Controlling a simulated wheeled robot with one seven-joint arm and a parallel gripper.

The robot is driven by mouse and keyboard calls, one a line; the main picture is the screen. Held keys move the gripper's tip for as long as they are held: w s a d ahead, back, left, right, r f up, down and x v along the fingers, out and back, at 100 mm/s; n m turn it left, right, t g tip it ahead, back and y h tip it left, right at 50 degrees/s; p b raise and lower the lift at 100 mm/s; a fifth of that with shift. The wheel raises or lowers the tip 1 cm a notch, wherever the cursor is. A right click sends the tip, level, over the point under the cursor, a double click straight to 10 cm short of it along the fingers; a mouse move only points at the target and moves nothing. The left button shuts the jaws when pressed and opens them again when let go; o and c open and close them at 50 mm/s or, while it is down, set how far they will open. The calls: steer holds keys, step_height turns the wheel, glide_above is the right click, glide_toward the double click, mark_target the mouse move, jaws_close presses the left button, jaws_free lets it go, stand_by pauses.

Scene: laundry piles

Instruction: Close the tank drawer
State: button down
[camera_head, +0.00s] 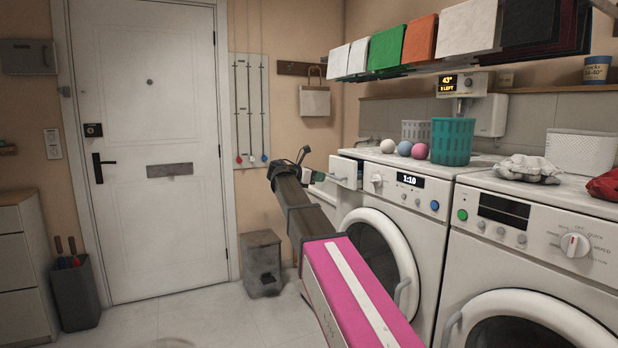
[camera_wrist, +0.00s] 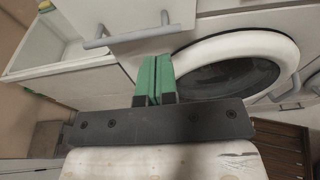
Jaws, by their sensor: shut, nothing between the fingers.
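The tank drawer (camera_head: 345,171) is a white drawer at the upper left of the left washing machine (camera_head: 409,190). It stands out from the machine's front. In the wrist view, the white drawer front (camera_wrist: 125,14) with a grey bar handle is at the top. My gripper (camera_wrist: 155,62) has green fingers pressed together with nothing between them. In that view its fingertips appear just below the handle; I cannot tell whether they touch it. In the head view my arm reaches up to the left of the drawer, and the fingers are hard to make out.
A second washing machine (camera_head: 537,250) stands to the right. Several balls, a teal basket (camera_head: 452,141) and a crumpled white cloth (camera_head: 527,168) lie on top of the machines. A grey bin (camera_head: 262,264) stands on the floor near the white door (camera_head: 150,220). The floor before the door is clear.

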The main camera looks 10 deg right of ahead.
glide_toward(346, 177)
steer(key=shift+w+d+f, duration=0.25)
steer(key=shift+d+f, duration=0.15)
steer(key=shift+d, duration=0.3)
steer(key=shift+w+d+f, duration=0.3)
steer(key=shift+d+f, duration=0.15)
steer(key=shift+d, duration=0.2)
steer(key=shift+r+x, duration=0.15)
steer(key=shift+x, duration=0.65)
steer(key=shift+r+x, duration=0.15)
steer(key=shift+x, duration=0.7)
steer(key=shift+r+x, duration=0.2)
steer(key=shift+x, duration=0.6)
steer(key=shift+d, duration=0.15)
